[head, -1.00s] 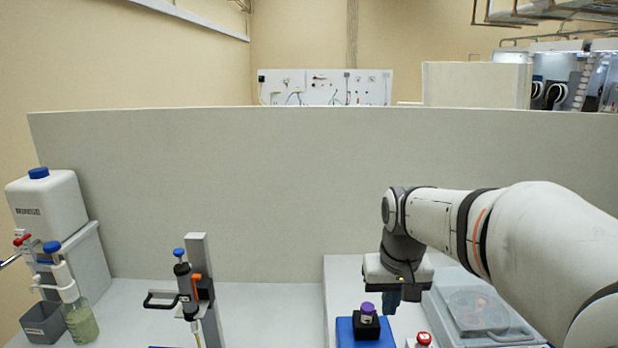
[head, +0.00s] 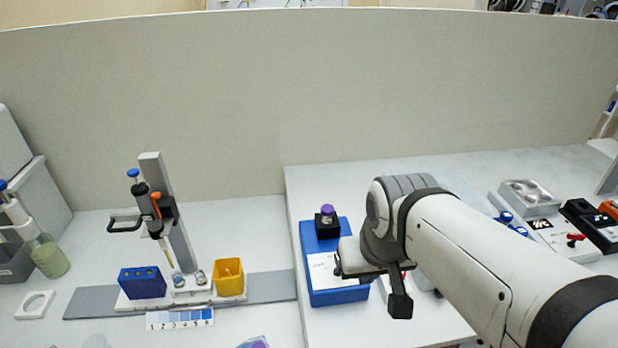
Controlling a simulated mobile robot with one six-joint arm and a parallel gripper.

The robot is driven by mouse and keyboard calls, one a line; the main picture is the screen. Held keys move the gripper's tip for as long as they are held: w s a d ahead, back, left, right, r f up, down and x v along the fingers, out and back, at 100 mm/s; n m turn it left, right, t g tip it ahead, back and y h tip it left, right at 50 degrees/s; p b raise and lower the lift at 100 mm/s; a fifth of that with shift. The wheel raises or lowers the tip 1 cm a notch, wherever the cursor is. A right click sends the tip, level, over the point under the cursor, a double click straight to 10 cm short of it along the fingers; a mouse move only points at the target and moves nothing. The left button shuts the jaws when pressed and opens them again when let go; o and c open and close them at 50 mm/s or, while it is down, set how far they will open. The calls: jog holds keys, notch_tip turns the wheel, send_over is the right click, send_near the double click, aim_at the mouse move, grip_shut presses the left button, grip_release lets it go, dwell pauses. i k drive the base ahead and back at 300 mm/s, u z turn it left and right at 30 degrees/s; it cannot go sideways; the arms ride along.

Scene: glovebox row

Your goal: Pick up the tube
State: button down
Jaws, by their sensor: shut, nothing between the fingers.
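A purple-capped tube (head: 327,212) stands in a black holder (head: 326,228) on top of a blue device (head: 340,296) with a white front panel. Only its cap shows clearly; its body is hidden in the holder. My gripper (head: 400,304) is to the right of and nearer than the tube, beside the right edge of the blue device. Its dark fingers point down, shut and empty, apart from the tube.
A pipette stand (head: 168,215), a blue rack (head: 142,283) and a yellow cup (head: 228,275) stand left on the bench. Switch boxes (head: 562,238) stand at the right. A tall grey partition (head: 300,90) closes off the back.

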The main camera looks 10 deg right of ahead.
aim_at(327, 210)
jog(key=u, duration=0.05)
jog(key=k, duration=0.5)
jog(key=z, duration=1.9)
jog(key=k, duration=0.8)
jog(key=u, duration=1.4)
jog(key=i, duration=1)
jog(key=u, duration=0.05)
